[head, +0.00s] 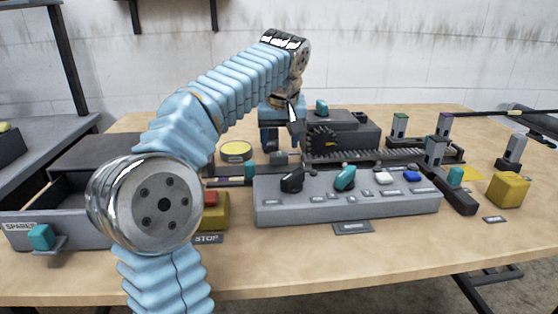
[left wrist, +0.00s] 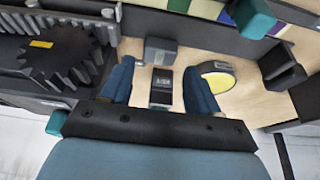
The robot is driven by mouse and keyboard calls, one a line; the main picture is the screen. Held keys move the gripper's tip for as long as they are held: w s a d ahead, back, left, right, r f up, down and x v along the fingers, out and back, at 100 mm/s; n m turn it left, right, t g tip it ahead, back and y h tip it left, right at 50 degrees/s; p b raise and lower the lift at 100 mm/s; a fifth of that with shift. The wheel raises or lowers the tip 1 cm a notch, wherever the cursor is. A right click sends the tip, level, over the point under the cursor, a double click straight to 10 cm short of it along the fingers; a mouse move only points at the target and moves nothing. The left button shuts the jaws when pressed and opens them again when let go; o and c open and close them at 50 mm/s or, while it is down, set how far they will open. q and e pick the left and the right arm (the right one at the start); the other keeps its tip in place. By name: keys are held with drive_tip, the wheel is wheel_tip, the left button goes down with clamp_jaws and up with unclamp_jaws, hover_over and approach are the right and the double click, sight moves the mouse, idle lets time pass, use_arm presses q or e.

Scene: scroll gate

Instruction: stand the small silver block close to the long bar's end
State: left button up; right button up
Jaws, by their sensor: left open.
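A small grey, silvery block (left wrist: 160,50) sits on the table just beyond my left fingertips in the left wrist view. It also shows low beneath the gripper in the head view (head: 279,158). A small dark labelled piece (left wrist: 162,88) shows between the fingers in the left wrist view. My left gripper (head: 278,140) is open and points down, its blue fingers (left wrist: 160,82) apart with nothing clasped. The long toothed bar (head: 385,157) runs to the right of the gripper, its left end close to the block. My right gripper is not in view.
A grey switch panel (head: 345,203) lies in front. A yellow round disc (head: 236,151) is left of the gripper. A yellow block (head: 508,189) and several small posts stand at right.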

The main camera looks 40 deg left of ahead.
sight(279, 153)
use_arm(q)
drive_tip(key=x, duration=0.4)
drive_tip(key=shift+w+a+f, duration=0.1)
drive_tip(key=shift+f, duration=0.25)
drive_tip(key=c, duration=1)
drive_tip(key=shift+o, duration=0.2)
drive_tip(key=shift+r, duration=0.65)
wheel_tip(279, 153, up, 3)
drive_tip(key=shift+f, duration=0.15)
drive_tip(key=s+d+r, duration=0.9)
drive_tip(key=d, duration=0.1)
drive_tip(key=shift+s+d, duration=0.15)
drive_tip(key=shift+s, duration=0.1)
